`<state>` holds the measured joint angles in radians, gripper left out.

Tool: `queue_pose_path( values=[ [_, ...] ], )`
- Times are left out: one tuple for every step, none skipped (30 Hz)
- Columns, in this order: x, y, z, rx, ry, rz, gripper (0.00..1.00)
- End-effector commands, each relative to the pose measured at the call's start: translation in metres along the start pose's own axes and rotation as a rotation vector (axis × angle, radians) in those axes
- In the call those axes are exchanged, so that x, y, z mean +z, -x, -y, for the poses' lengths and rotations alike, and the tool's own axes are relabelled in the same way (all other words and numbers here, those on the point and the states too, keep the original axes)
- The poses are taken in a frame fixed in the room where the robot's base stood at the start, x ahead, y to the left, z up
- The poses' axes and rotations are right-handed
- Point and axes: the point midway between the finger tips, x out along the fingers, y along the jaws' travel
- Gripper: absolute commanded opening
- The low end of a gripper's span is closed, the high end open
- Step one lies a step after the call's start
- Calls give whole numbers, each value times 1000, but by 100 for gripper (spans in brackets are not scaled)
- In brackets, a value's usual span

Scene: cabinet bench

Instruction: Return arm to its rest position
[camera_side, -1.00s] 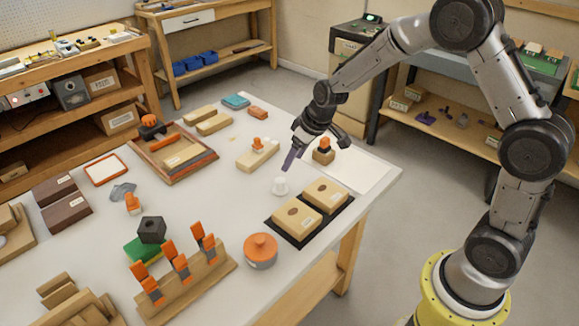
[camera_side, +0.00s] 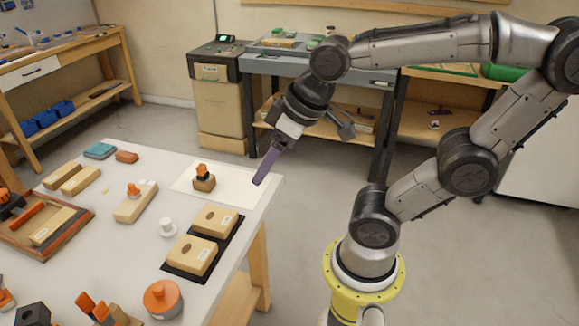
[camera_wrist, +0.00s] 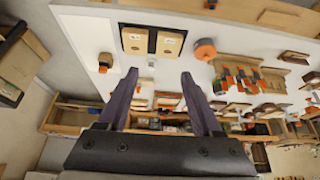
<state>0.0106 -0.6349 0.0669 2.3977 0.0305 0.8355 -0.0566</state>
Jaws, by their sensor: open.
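My gripper (camera_side: 263,173) is raised, with its purple fingers pointing down and left; they overlap the far right corner of the table in the side view. In the wrist view, my gripper (camera_wrist: 158,76) has its two fingers spread wide with nothing between them. My arm is lifted and bent, reaching back to its yellow base at the lower right of the table. The white worktable (camera_side: 128,240) lies below and left of the gripper.
On the table are two wooden blocks (camera_side: 193,254) on a black mat, an orange-lidded pot (camera_side: 162,299), a white knob-like piece (camera_side: 167,228) and an orange-topped stamp (camera_side: 203,178). A grey bench (camera_side: 360,74) stands behind. Open floor (camera_side: 315,215) lies right of the table.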

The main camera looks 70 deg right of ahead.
Motion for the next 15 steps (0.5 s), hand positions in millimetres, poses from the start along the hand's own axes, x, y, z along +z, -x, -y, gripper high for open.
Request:
queue_pose_path(
  values=[
    [13, 6, 0, 5, -7, -11, 67],
    [20, 9, 0, 8, -12, -12, 67],
    [26, 11, -1, 12, -18, -14, 67],
    [31, 12, -1, 14, -20, -14, 67],
    [34, 13, -1, 16, -22, -15, 67],
    [37, 14, -2, 18, -25, -15, 67],
    [38, 14, -2, 18, -26, -15, 67],
    [39, 14, -2, 19, -27, -14, 67],
    [40, 14, -2, 19, -28, -14, 67],
    [40, 14, -2, 19, -28, -14, 67],
    [40, 14, -2, 19, -28, -13, 67],
    [39, 14, -2, 19, -28, -13, 67],
    [39, 14, -2, 19, -27, -13, 67],
    [39, 14, -2, 19, -27, -14, 67],
    [39, 14, -2, 18, -27, -14, 67]
  ],
)
